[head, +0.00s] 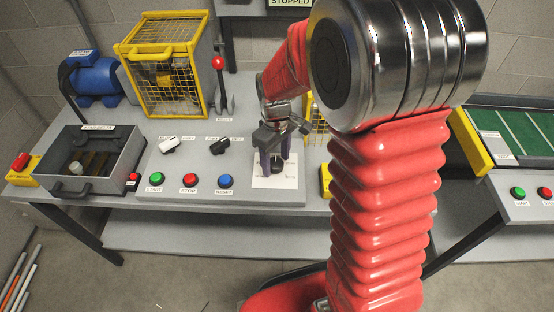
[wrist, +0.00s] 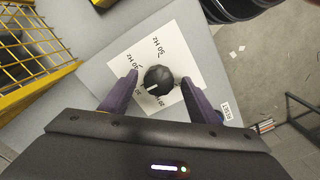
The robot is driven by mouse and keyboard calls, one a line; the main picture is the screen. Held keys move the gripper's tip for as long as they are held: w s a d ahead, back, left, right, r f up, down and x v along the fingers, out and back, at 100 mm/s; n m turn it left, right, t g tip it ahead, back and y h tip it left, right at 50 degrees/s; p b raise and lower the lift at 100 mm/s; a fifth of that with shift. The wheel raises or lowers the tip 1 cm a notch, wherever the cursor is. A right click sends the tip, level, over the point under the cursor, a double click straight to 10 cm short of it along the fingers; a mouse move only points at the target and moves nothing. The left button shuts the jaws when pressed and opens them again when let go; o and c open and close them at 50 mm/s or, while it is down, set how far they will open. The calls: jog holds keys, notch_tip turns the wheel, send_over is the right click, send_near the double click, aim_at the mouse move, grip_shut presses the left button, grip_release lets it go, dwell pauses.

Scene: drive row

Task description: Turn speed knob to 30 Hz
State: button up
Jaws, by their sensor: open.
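The speed knob is a round black knob (wrist: 158,79) with a white pointer mark, on a white dial plate (wrist: 180,50) printed with Hz values. In the wrist view the mark points to the lower left, toward small print I cannot read surely. My gripper (wrist: 168,90) is open, with one purple finger on each side of the knob; I cannot tell whether they touch it. In the head view my gripper (head: 272,160) is over the dial plate (head: 274,182), hiding most of the knob.
The panel also has a green button (head: 156,178), red button (head: 190,180), blue button (head: 225,181) and two selector switches. A yellow cage (head: 165,75) and a red-topped lever (head: 219,85) stand behind. A conveyor (head: 515,130) is on the right.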

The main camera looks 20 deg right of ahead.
aim_at(276, 162)
jog(key=shift+r, duration=0.15)
jog(key=shift+w+r, duration=0.1)
jog(key=shift+r, duration=0.15)
notch_tip(276, 162, up, 13)
dwell(0.4)
jog(key=shift+m, duration=0.3)
jog(key=m, duration=0.7)
jog(key=shift+f, duration=0.2)
